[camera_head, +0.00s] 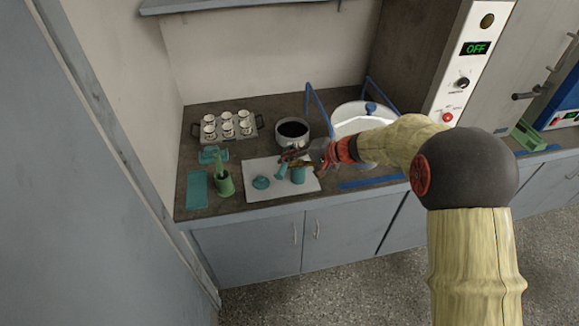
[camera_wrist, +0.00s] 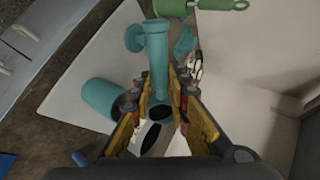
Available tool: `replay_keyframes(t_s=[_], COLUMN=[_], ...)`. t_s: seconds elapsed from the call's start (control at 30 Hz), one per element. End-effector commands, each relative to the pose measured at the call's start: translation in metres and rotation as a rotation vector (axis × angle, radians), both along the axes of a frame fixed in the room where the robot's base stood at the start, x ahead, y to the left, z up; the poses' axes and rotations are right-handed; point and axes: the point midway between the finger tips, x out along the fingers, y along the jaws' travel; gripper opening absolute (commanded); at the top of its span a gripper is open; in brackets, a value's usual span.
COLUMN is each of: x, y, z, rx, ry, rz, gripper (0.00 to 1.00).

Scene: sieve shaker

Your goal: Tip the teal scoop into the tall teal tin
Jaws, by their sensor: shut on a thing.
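My gripper (camera_head: 291,156) is shut on the teal scoop (camera_wrist: 157,58), a tube-like piece that runs between the fingers in the wrist view. In the head view the scoop (camera_head: 282,168) hangs below the fingertips, over the white board. The tall teal tin (camera_head: 298,174) stands on the board just right of the scoop. In the wrist view the tin (camera_wrist: 100,97) is left of the fingers, apart from the scoop, its mouth end partly hidden by a finger. I cannot see what the scoop contains.
A teal lid-like piece (camera_head: 261,183) lies on the white board (camera_head: 256,197). A dark-filled pot (camera_head: 306,143), a tray of small cups (camera_head: 210,140) and a large white bowl (camera_head: 350,124) stand behind.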

Motion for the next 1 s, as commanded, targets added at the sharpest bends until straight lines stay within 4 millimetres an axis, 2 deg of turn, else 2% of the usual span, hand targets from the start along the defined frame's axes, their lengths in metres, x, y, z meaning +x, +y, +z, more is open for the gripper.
replay_keyframes(t_s=[1.0], x=[-0.0005], y=[-0.0049], z=[-0.0065], rx=[0.225], ry=[-0.053], rz=[-0.001], gripper=[0.0])
